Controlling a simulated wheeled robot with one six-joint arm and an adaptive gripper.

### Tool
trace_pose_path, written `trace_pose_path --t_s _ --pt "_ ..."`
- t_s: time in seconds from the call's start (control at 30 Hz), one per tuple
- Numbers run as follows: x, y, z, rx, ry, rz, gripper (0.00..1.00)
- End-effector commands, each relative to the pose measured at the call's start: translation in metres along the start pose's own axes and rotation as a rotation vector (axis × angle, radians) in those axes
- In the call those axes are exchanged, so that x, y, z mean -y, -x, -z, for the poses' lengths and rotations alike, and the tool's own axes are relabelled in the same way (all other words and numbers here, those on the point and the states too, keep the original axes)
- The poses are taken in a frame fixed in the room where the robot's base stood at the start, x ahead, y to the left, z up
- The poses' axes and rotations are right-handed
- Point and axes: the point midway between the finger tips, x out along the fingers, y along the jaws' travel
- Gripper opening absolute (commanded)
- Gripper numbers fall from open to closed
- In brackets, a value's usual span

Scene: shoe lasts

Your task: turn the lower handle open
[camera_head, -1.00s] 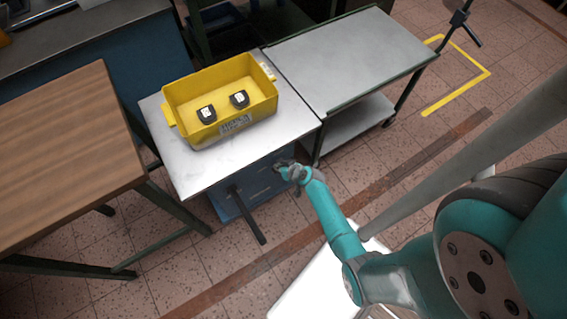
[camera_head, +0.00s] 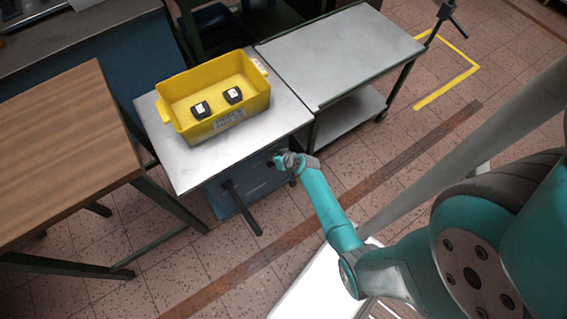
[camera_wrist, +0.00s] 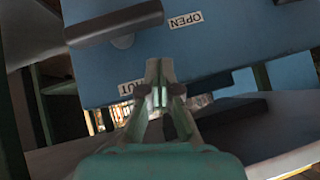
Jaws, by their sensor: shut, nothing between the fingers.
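A blue cabinet front (camera_head: 262,183) is under the white-topped table. A long dark handle (camera_head: 241,208) sticks out from it, left of my gripper. My gripper (camera_head: 279,160) is shut and empty at the upper right of this front; contact cannot be told. In the wrist view, my shut fingers (camera_wrist: 159,66) point at the blue panel (camera_wrist: 215,50). A dark handle bar (camera_wrist: 115,22) lies at the upper left, apart from the fingers. A second label (camera_wrist: 131,87), ending in "UT", is partly hidden by my fingers.
A yellow bin (camera_head: 170,115) holding two dark items stands on the white tabletop (camera_head: 190,170). A grey-topped cart (camera_head: 340,55) is at right, and a wooden table (camera_head: 60,150) at left. Tiled floor (camera_head: 245,270) lies open in front of the cabinet.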

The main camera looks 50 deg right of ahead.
Motion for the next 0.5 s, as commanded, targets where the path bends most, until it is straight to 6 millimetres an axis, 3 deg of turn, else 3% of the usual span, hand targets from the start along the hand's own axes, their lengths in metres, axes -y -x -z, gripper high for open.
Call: trace_pose_path --t_s 0.5 --pt "0.011 0.066 0.0 -0.002 0.0 -0.001 0.0"
